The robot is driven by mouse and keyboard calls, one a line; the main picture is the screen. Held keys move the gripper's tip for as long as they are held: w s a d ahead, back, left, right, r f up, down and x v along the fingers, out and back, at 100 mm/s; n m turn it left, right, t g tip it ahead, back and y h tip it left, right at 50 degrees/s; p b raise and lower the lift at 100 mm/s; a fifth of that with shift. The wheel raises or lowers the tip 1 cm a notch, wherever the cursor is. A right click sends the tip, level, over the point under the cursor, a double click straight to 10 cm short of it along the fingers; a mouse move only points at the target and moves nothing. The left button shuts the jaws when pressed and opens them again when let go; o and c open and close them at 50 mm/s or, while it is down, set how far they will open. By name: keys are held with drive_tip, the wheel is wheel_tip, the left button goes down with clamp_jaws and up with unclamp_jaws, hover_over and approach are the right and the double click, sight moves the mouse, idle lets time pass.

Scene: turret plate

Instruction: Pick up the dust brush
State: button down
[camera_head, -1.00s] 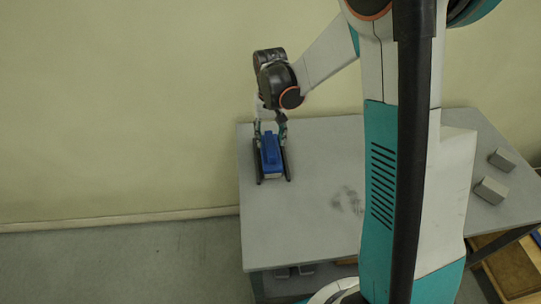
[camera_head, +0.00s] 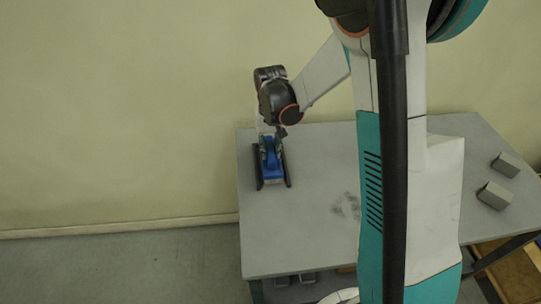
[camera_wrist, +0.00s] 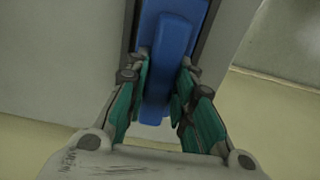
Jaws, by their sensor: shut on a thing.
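The dust brush (camera_head: 272,172) lies on the grey table near its left end. It has a blue body with a raised blue grip, and it sits between two dark rails. In the wrist view the blue brush (camera_wrist: 176,36) runs down from the top edge, and its grip passes between the fingers. My gripper (camera_head: 270,148) is over the far part of the brush. In the wrist view my gripper (camera_wrist: 162,88) is shut on the brush's grip, with a green finger on each side. The brush's far end is partly hidden by my gripper in the head view.
The grey table (camera_head: 305,225) is mostly bare, with a dark smudge near its middle. Two grey blocks, one of them here (camera_head: 495,195), lie at its right. A pale wall (camera_head: 120,110) stands close behind the table. My arm covers part of the table.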

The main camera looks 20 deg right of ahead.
wheel_tip(320, 180, up, 20)
drive_tip(key=p, duration=0.6)
drive_tip(key=c, duration=2)
unclamp_jaws()
drive_tip(key=c, duration=0.3)
drive_tip(key=shift+f, duration=0.15)
